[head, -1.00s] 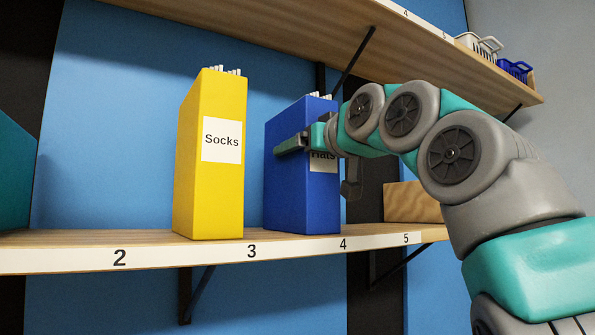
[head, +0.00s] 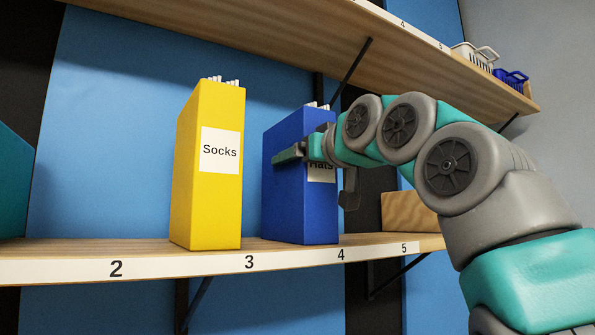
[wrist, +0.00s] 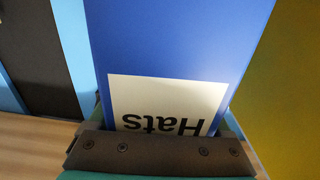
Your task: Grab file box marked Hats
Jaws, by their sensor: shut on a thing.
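The blue file box (head: 292,212) with a white Hats label stands upright on the lower shelf, between the numbers 3 and 4. My gripper (head: 300,153) is shut on it at about mid-height, with one finger along its left side and my arm partly covering the label. In the wrist view the blue box (wrist: 180,40) fills the middle between my fingers, and its Hats label (wrist: 165,100) shows upside down. The box appears to rest on the shelf.
A yellow Socks file box (head: 207,205) stands close to the left of the blue one. A wooden box (head: 408,212) is to the right, behind my arm. The upper shelf (head: 300,40) with baskets (head: 472,58) hangs above. A teal object (head: 12,185) is at the far left.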

